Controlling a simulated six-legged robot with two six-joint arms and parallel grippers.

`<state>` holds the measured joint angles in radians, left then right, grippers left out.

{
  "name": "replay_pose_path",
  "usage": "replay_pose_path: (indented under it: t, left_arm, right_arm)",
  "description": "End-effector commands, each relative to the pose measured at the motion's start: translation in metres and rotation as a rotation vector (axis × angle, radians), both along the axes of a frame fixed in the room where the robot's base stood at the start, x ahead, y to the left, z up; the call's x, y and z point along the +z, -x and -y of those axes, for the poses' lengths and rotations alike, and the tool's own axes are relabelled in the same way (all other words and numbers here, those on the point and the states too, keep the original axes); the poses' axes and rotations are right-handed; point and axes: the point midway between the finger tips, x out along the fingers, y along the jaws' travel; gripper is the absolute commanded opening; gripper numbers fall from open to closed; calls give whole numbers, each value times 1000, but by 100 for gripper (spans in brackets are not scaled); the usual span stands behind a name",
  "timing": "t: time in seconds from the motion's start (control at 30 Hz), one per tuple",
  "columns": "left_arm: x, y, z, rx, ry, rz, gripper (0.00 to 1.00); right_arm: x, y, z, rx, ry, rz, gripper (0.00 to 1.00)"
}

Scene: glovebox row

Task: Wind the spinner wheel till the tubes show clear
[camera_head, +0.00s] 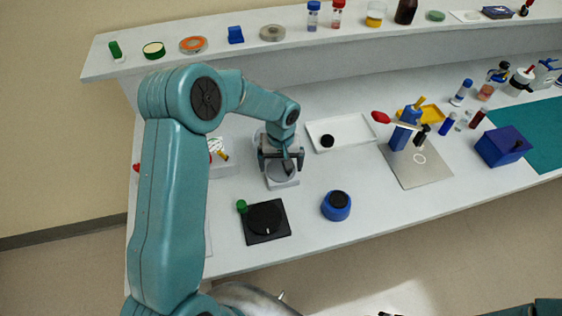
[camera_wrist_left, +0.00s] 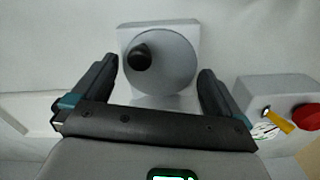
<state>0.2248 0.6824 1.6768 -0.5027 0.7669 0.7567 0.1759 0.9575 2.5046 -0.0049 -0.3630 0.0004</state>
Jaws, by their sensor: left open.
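A grey disc wheel (camera_wrist_left: 165,75) with a black off-centre knob (camera_wrist_left: 138,56) sits on a white base in the left wrist view. In the head view this grey disc (camera_head: 281,173) lies under my left gripper (camera_head: 281,160). The gripper is open and empty. Its two fingers stand to either side of the disc in the wrist view, with the knob between them, apparently untouched. A black square plate with a black disc (camera_head: 266,217) and a green knob (camera_head: 241,206) lies nearer the bench front. I cannot make out any tubes at the grey wheel. My right gripper is out of view.
A white tray (camera_head: 352,139) with a black round piece stands right of the gripper. A blue round pot (camera_head: 337,206) stands near the front edge. A box with a red button (camera_wrist_left: 305,117) and yellow lever is close to the right finger. A shelf (camera_head: 330,50) runs behind.

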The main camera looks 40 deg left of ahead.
Motion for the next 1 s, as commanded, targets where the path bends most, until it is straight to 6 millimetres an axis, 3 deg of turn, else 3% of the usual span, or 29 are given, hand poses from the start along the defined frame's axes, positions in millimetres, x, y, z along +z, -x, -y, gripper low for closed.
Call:
replay_pose_path:
  t: [0.27,0.3,0.4,0.43,0.63,1.0]
  left_arm:
    - [-3,0,0,0,1,1,100]
    - [-3,0,0,0,1,1,97]
    - [-3,0,0,0,1,1,64]
    - [-3,0,0,0,1,1,60]
    - [-5,0,0,-49,0,1,60]
    - [-3,-1,0,-397,0,4,60]
  right_arm:
    - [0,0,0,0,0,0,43]
    - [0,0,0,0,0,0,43]
    - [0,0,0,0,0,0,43]
    - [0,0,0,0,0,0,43]
    - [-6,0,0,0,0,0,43]
    - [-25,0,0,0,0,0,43]
